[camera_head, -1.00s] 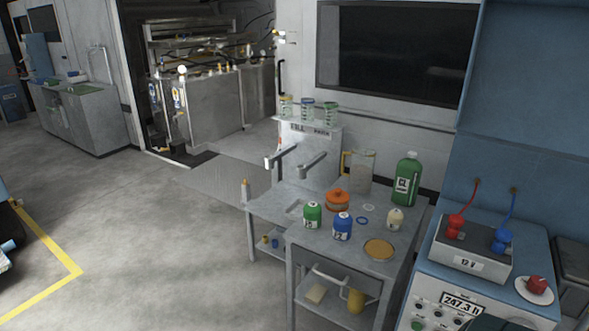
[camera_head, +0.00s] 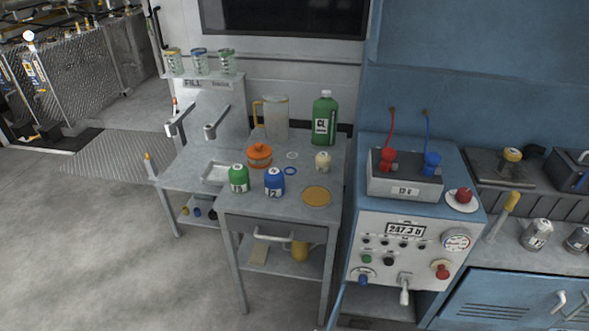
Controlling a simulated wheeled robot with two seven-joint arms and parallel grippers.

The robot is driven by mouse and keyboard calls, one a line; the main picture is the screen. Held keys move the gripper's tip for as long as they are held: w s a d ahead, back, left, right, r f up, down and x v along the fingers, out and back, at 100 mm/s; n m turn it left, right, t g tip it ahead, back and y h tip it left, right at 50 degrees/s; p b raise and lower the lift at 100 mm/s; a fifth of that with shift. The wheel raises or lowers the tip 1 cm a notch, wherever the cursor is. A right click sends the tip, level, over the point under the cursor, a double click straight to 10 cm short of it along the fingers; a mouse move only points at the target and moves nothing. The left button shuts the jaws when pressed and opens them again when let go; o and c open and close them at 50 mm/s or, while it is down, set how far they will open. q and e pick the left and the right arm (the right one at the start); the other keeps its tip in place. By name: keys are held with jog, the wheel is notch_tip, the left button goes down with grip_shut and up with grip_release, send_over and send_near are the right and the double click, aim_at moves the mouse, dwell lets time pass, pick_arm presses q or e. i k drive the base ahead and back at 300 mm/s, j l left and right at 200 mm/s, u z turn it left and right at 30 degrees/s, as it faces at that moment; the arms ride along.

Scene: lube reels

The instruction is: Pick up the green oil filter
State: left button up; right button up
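The green oil filter (camera_head: 239,178) is a short upright can with a white top and a white label. It stands near the front left of the grey metal bench top, just left of a similar blue filter (camera_head: 274,182), with a small gap between them. Neither of my grippers shows in the head view.
An orange lidded pot (camera_head: 259,155), a cream filter (camera_head: 322,161), a tan disc (camera_head: 316,196), a clear jug (camera_head: 272,117) and a green bottle (camera_head: 324,119) share the bench top (camera_head: 213,201). A blue control cabinet (camera_head: 407,231) stands close on the right. Open floor (camera_head: 90,240) lies to the left.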

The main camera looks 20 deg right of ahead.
aim_at(239, 179)
jog(key=i+j+z, duration=0.25)
jog(key=z, duration=0.2)
jog(key=i+j+z, duration=0.15)
jog(key=j+z, duration=0.3)
jog(key=i+j+z, duration=0.15)
jog(key=z, duration=0.3)
jog(key=j, duration=0.1)
